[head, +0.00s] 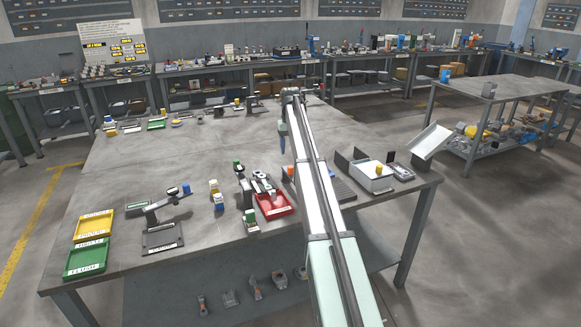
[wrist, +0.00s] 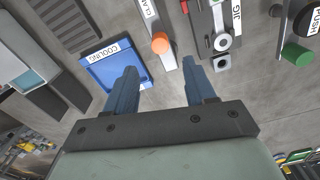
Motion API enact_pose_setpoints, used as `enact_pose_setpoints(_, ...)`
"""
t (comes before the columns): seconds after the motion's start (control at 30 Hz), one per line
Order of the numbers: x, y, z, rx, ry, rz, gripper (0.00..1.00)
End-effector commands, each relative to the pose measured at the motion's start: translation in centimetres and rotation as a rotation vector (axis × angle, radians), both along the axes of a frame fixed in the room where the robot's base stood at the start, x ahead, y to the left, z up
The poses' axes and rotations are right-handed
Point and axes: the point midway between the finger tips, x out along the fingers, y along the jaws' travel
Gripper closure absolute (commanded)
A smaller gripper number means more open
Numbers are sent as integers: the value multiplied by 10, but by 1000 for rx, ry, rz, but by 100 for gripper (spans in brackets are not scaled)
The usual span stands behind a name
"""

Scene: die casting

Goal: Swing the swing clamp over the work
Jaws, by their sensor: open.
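The swing clamp (wrist: 149,20) is a pale narrow arm with a label starting "CLA" and an orange knob (wrist: 160,43) at its near end, at the top middle of the wrist view. In the head view my gripper (head: 284,143) hangs over the bench and my arm hides part of the area.
A blue tray labelled "COOLING" (wrist: 112,65) is left of the clamp. A green knob (wrist: 297,54) near a "PUSH" label is at the right.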

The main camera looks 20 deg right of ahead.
Motion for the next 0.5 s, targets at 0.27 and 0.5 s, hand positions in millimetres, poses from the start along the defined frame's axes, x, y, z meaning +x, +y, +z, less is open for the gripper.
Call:
enact_pose_setpoints(0.27, -1, 1, -49, 0, 0, 1, 45)
enact_pose_setpoints(0.5, 0, 0, -78, 0, -1, 1, 45)
